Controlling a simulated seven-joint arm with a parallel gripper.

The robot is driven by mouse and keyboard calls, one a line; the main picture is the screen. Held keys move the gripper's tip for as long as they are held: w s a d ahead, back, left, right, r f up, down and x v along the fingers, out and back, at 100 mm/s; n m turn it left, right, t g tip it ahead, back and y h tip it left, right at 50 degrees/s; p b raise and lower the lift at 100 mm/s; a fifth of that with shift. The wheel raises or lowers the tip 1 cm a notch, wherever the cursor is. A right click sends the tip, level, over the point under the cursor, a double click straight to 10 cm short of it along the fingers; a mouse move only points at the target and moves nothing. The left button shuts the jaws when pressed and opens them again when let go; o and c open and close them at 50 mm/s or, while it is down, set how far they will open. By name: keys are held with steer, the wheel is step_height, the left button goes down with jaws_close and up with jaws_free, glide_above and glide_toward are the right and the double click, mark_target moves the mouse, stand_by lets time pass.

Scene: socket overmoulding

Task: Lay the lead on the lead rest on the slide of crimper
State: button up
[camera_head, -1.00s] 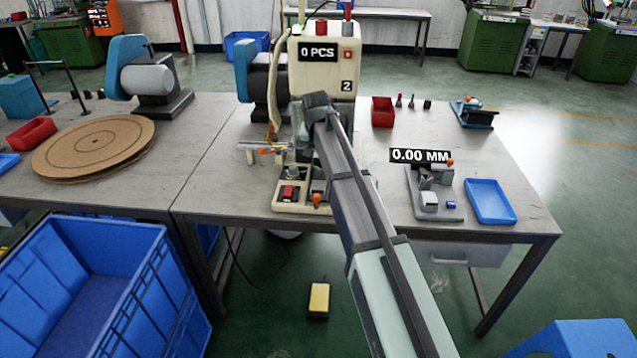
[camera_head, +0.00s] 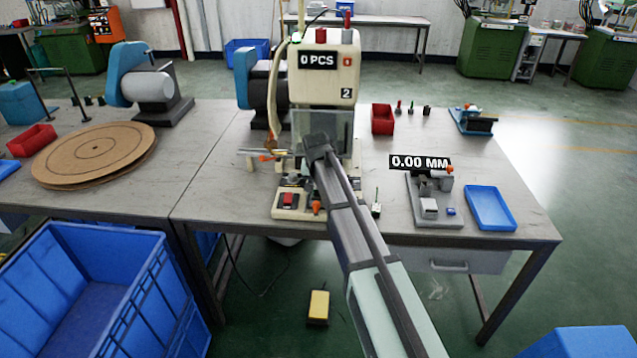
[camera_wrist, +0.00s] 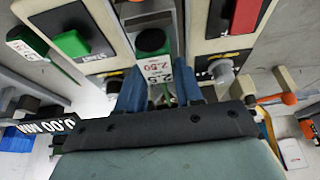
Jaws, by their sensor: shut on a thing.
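The crimper (camera_head: 323,88) is the cream machine with the "0 PCS" display, in the middle of the head view. Its low front base (camera_head: 290,211) carries a red button and an orange knob. My gripper (camera_wrist: 158,88) is in front of the crimper, above this base. In the head view my wrist hides its fingers. In the wrist view its blue fingers are close together, with a thin green lead (camera_wrist: 167,83) between them, mostly hidden. I cannot clearly make out the lead rest or slide.
Right of the crimper are a gauge reading 0.00 MM (camera_head: 429,207), a blue tray (camera_head: 490,203) and a red bin (camera_head: 382,119). A small green-and-white item (camera_head: 376,208) stands near the table's front edge. A brown disc (camera_head: 95,153) lies on the left table.

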steer(key=o, duration=1)
steer(key=shift+f, duration=0.1)
steer(key=shift+o, duration=0.2)
steer(key=v, duration=1.2)
